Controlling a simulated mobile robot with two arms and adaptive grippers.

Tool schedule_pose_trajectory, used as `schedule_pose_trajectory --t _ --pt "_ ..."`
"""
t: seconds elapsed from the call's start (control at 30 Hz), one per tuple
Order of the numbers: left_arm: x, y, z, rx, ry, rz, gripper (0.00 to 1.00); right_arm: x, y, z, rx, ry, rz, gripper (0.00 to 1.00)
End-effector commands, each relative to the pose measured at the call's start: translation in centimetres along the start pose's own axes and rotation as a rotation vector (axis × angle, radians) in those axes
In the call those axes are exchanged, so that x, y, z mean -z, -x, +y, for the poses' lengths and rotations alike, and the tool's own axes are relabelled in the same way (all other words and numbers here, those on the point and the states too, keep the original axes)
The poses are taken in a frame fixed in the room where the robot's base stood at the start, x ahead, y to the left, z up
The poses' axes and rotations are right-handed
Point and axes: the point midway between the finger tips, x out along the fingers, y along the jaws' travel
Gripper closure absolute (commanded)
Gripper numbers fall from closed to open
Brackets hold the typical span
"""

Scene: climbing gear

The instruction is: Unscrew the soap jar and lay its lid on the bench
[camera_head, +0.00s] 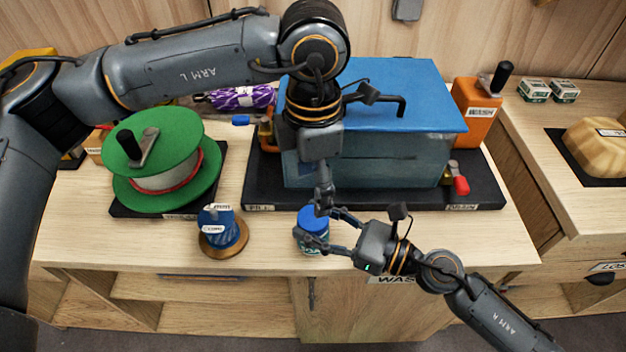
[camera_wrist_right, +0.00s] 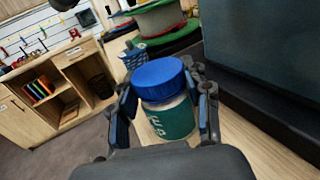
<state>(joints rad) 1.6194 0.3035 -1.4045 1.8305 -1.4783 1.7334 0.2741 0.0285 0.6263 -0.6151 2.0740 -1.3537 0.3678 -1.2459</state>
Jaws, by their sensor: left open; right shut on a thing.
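The soap jar (camera_head: 311,247) stands upright near the front edge of the bench (camera_head: 270,256). It has a green label and a blue lid (camera_head: 310,214), which sits on top of it. In the right wrist view the jar body (camera_wrist_right: 172,122) is between my right fingers, and the lid (camera_wrist_right: 158,76) shows above them. My right gripper (camera_head: 318,228) is shut on the jar body from the right. My left gripper (camera_head: 322,203) is open and points down just above the lid. Whether it touches the lid cannot be told.
A blue-topped wash tank (camera_head: 400,165) on a black tray stands behind the jar. A green rope spool (camera_head: 160,150) and a small blue cord spool (camera_head: 223,232) are to the left. An orange wash container (camera_head: 473,112) stands behind right.

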Motion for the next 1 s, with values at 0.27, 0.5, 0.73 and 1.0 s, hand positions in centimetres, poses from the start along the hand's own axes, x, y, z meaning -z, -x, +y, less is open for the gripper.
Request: schedule_pose_trajectory --t 0.27,0.5,0.73,1.0 --pt "-0.01 0.01 -0.01 0.001 -0.558 0.000 0.31 -0.02 0.00 -0.01 0.000 0.000 0.000 1.00" --pt "-0.02 0.00 0.00 0.001 -1.045 -0.001 0.31 -0.03 0.00 -0.01 0.000 0.000 0.000 1.00" --pt "0.00 -0.01 0.03 0.000 -1.511 -0.001 0.31 -0.03 0.00 -0.01 0.000 0.000 0.000 1.00" --pt "0.01 0.02 0.05 0.000 -2.057 -0.001 0.31 -0.03 0.00 -0.01 0.000 0.000 0.000 1.00"
